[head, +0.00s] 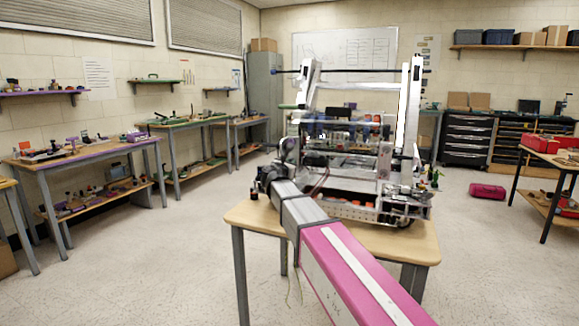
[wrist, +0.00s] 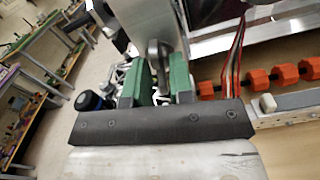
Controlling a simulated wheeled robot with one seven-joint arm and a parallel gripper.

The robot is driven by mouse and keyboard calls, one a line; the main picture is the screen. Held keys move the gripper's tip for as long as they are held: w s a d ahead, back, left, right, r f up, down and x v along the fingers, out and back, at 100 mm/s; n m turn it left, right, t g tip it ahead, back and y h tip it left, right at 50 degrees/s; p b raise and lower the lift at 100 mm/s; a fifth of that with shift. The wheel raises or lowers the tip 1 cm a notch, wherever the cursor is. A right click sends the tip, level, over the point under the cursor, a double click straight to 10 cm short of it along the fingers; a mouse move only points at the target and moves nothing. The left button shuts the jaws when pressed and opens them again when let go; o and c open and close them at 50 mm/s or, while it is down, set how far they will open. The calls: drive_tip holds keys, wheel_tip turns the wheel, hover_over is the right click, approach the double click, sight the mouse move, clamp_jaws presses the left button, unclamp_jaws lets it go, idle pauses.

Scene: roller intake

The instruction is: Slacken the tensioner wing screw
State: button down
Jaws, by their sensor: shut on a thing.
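The wing screw (wrist: 154,50), a grey flat-sided tab, stands upright between the two green fingers of my gripper (wrist: 159,72) in the wrist view. My gripper is shut on it, one finger on each side. The screw's lower part and thread are hidden between the fingers. In the head view, the roller intake (head: 355,205) stands on a wooden-topped table (head: 247,216), and my arm reaches to its left side. The screw and the fingertips cannot be made out there.
Orange rollers (wrist: 258,79) on a dark shaft lie right of the fingers, with loose coloured wires (wrist: 232,62) close by. A blue-and-black round part (wrist: 89,101) is at the left. A small dark bottle (head: 254,190) stands on the table's left end. Open floor surrounds the table.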

drive_tip(key=shift+n, duration=0.6)
drive_tip(key=shift+n, duration=0.7)
drive_tip(key=c, duration=1.2)
unclamp_jaws()
drive_tip(key=shift+o, duration=0.2)
drive_tip(key=v, duration=0.7)
